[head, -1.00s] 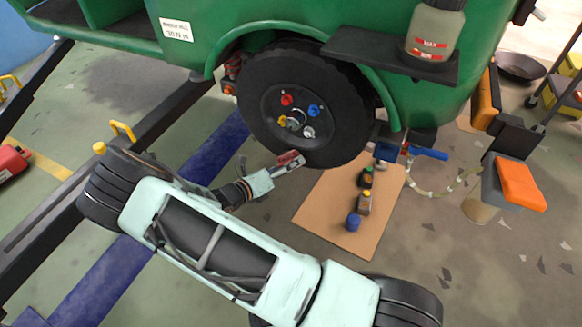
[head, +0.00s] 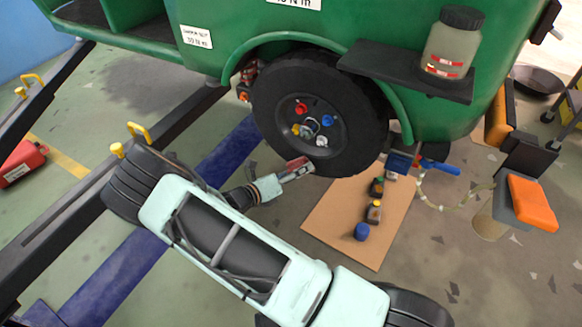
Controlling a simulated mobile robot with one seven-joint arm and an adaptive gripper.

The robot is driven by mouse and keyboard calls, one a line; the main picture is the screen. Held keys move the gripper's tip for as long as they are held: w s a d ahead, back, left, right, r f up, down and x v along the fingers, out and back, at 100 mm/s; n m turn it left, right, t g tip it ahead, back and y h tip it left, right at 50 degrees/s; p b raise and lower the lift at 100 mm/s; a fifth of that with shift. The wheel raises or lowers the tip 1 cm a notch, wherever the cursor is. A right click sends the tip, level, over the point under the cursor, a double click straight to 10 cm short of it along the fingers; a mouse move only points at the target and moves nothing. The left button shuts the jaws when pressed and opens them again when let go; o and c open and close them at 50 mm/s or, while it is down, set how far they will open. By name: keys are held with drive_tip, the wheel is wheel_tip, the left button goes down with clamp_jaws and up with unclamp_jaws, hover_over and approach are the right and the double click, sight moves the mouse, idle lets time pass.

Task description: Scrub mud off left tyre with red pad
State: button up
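The tyre (head: 355,150) is black, mounted on the green rickshaw (head: 220,60), with coloured nuts on its hub (head: 312,120). My gripper (head: 300,170) is at the lower edge of the tyre. A small red pad (head: 298,162) shows at the fingertips, which look closed around it. The pad is at or very near the tyre's lower left sidewall; I cannot tell whether it touches. Mud cannot be made out on the dark rubber at this size. My arm spans the foreground and hides the floor below it.
A brown board (head: 345,225) on the floor holds several small items, among them a blue cap (head: 361,232). A shelf (head: 400,75) with a bottle (head: 452,45) juts out above right of the tyre. An orange-topped box (head: 532,203) stands right. Lift rails (head: 60,225) run at left.

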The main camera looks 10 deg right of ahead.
drive_tip(key=shift+s+d+f+p, duration=0.1)
drive_tip(key=shift+s+d+p, duration=0.15)
drive_tip(key=shift+s+d, duration=0.35)
drive_tip(key=shift+s+d+f+p, duration=0.1)
drive_tip(key=shift+s+d+p, duration=0.25)
drive_tip(key=shift+d, duration=0.5)
drive_tip(key=shift+s+d+f+p, duration=0.1)
drive_tip(key=shift+s+d+p, duration=0.1)
drive_tip(key=shift+s+d, duration=0.4)
drive_tip(key=shift+w, duration=0.1)
drive_tip(key=s+a+p, duration=0.1)
drive_tip(key=s+a, duration=0.2)
drive_tip(key=s, duration=0.1)
drive_tip(key=shift+s+a+p, duration=0.3)
drive_tip(key=shift+s+a, duration=0.05)
drive_tip(key=shift+s, duration=0.05)
drive_tip(key=shift+s, duration=0.1)
drive_tip(key=shift+s+a, duration=0.85)
drive_tip(key=shift+s, duration=0.25)
